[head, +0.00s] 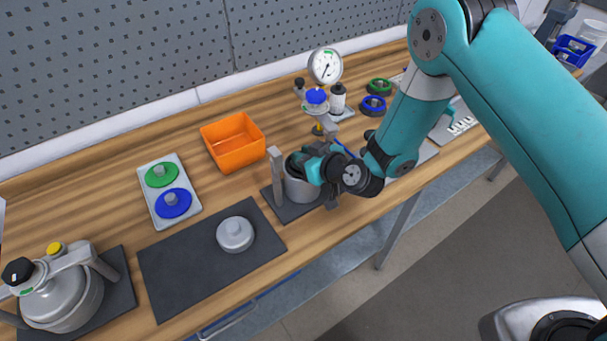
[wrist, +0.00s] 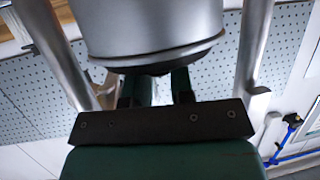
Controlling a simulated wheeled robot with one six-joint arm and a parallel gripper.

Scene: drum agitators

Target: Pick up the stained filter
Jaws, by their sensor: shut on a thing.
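My gripper (head: 308,168) is at the mouth of a grey drum (head: 299,187) on a dark base, between upright posts. In the wrist view, the fingers (wrist: 160,88) are shut on a dark piece (wrist: 158,70) at the drum's rim, which I take for the stained filter. The drum's wall (wrist: 150,28) fills the top of that view, which is turned upside down. Most of the held piece is hidden by the drum and fingers, so I cannot see stains or whether it is clear of the drum.
Metal posts (wrist: 254,45) stand close on both sides of the fingers. An orange bin (head: 233,143) stands behind and left. A tray (head: 184,214) holds a green and a blue disc. A grey lid (head: 235,234) lies on a dark mat (head: 178,262). A gauge (head: 325,66) stands behind.

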